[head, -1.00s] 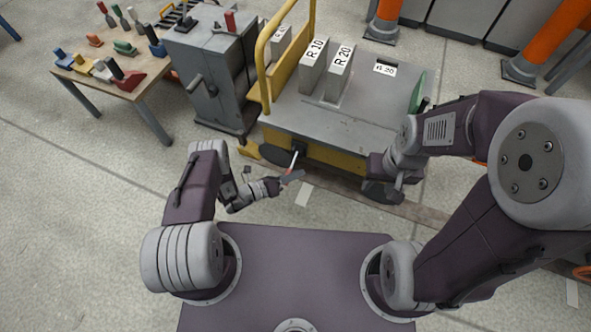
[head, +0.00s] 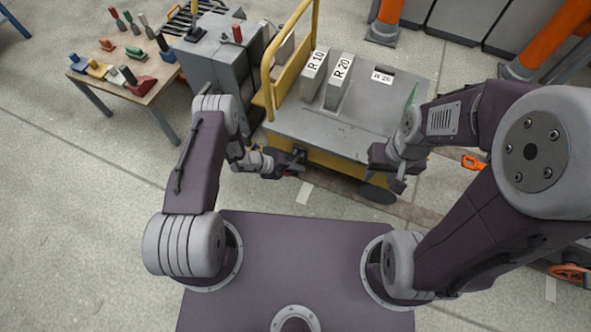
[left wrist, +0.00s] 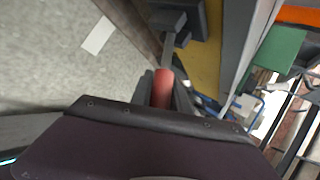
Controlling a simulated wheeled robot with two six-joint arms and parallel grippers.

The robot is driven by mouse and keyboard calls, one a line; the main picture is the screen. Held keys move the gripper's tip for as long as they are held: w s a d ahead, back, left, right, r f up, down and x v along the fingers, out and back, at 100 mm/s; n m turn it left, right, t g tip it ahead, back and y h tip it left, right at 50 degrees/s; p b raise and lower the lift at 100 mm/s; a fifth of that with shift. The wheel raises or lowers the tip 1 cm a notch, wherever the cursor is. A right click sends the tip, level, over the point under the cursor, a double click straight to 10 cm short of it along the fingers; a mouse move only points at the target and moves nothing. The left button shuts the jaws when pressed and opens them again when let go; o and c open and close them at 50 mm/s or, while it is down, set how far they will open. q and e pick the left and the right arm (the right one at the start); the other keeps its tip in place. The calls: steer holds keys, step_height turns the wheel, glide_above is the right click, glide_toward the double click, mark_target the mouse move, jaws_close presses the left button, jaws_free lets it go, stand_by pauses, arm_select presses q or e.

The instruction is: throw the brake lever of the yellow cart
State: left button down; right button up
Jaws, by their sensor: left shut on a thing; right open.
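The yellow cart (head: 345,125) stands ahead of me, with a grey deck and a yellow push bar. Its brake lever has a red grip (left wrist: 162,88) and a thin grey shaft (left wrist: 168,50) that runs to a dark mount (left wrist: 178,18) on the cart's yellow side. My left gripper (head: 292,165) is at the cart's near left edge, shut on the red grip; its dark fingers sit on both sides of it in the left wrist view. In the head view the gripper hides most of the lever. My right gripper (head: 386,170) is open and empty by the cart's near right corner.
A grey cabinet (head: 215,65) is left of the cart. A wooden table (head: 140,85) with tools stands further left. The floor at left is clear.

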arm_select(q)
steer(key=shift+w+r+g, duration=0.15)
steer(key=shift+r+g, duration=0.15)
stand_by(0.4)
steer(key=c, duration=1.3)
jaws_free()
steer(key=shift+o, duration=0.2)
steer(key=p+v, duration=0.4)
steer(key=v, duration=0.5)
steer(key=shift+d+r, duration=0.1)
steer(key=shift+d, duration=0.1)
